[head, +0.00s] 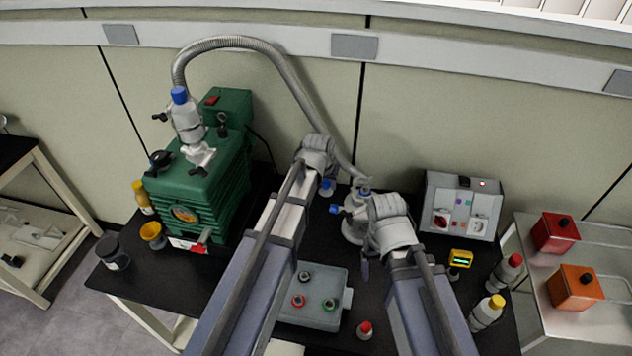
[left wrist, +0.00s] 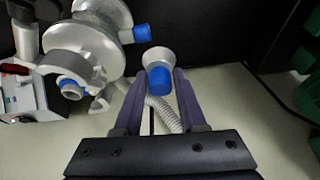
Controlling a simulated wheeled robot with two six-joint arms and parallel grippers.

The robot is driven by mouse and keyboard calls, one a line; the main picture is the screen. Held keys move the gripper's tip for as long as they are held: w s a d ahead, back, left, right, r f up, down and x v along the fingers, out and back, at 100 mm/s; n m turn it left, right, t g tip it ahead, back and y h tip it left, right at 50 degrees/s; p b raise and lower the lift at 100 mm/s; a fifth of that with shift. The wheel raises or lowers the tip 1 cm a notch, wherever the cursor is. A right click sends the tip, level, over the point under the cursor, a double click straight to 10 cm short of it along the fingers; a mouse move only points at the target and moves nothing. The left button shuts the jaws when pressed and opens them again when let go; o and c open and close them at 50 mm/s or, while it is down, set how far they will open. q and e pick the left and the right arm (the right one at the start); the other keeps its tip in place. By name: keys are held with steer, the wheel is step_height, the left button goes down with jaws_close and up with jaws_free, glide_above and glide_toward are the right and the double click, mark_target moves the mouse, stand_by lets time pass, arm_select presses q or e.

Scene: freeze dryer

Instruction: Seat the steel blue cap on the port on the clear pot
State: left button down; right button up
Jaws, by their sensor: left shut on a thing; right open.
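The steel blue cap (left wrist: 160,82), with a pale flared end, is between the two purple fingers of my left gripper (left wrist: 158,95), which is shut on it. In the head view the held cap (head: 326,188) shows just left of the pot. The clear pot (head: 352,230) stands on the black bench, partly hidden by my right arm. In the left wrist view the pot (left wrist: 95,45) is at upper left, apart from the held cap, with blue parts on its side. I cannot tell which port is bare. My right gripper (head: 366,268) is open beside the pot, its fingers mostly hidden.
A ribbed hose (head: 290,75) arches from the green pump (head: 205,170) to the pot's top. A grey control box (head: 462,205) stands right of the pot.

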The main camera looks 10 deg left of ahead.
arm_select(q)
steer(key=d+r+m+p, duration=0.2)
steer(key=d+r+p, duration=0.8)
steer(key=d+r, duration=0.1)
steer(key=shift+d+r+h, duration=0.15)
steer(key=shift+d+h, duration=0.2)
steer(key=shift+h, duration=0.05)
steer(key=b, duration=0.5)
glide_above(367, 188)
steer(key=f, duration=0.5)
steer(key=shift+s+a+f, duration=0.2)
steer(key=shift+s+f, duration=0.05)
steer(key=shift+s, duration=0.05)
steer(key=shift+f+b, duration=0.2)
steer(key=shift+b, duration=0.1)
steer(key=shift+f+b, duration=0.5)
steer(key=shift+f+b, duration=0.7)
steer(key=shift+f, duration=0.05)
stand_by(1.2)
